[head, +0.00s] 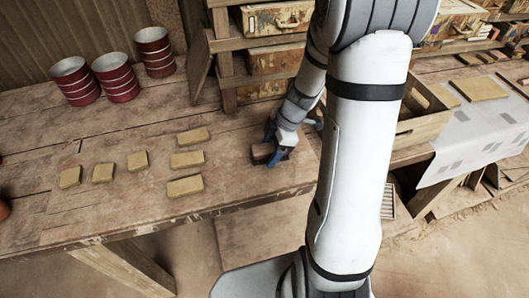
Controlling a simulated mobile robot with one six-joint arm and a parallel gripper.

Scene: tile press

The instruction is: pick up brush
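A small dark brown block-like object, seemingly the brush (261,153), lies on the wooden bench near its front edge. My gripper (273,147), with blue fingers, is down at bench height right at the brush. One finger shows at its far side and one at its near right side. The gripper covers the right part of the brush. I cannot tell whether the fingers touch it or have a gap.
Several tan tiles (187,159) lie on the bench (110,203) to the left. Three red cans (115,77) stand at the back left. A wooden shelf (227,68) rises behind the gripper. An open wooden crate (424,123) and a white sheet (480,132) are at the right.

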